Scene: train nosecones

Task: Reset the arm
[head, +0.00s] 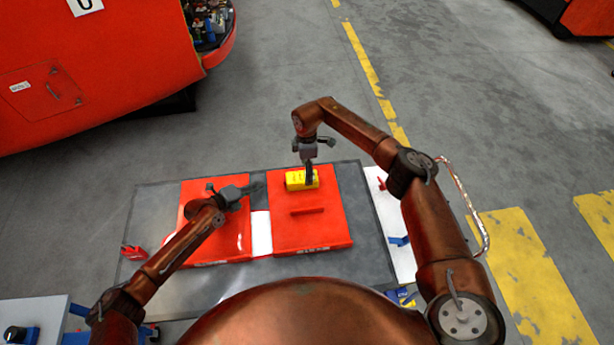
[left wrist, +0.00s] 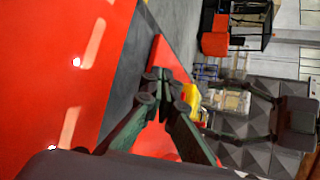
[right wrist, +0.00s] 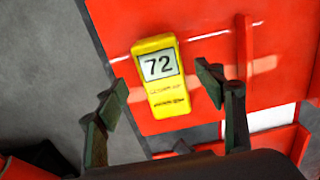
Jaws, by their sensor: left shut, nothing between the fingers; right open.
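My left gripper (head: 257,187) is shut and empty above the left red panel (head: 228,245). In the left wrist view its fingertips (left wrist: 160,85) meet with nothing between them. My right gripper (head: 309,178) is open at the yellow meter (head: 296,181), which lies on the right red panel (head: 325,228). In the right wrist view the meter (right wrist: 160,80) reads 72 and shows between the two spread fingers (right wrist: 163,88). I cannot tell whether either finger touches it.
The panels lie on a grey table (head: 150,215), with a white strip (head: 261,232) between them. A raised red handle (head: 308,210) stands on the right panel. A red clip-like item (head: 134,252) is at the table's left edge. A large red train nosecone (head: 120,60) stands behind left.

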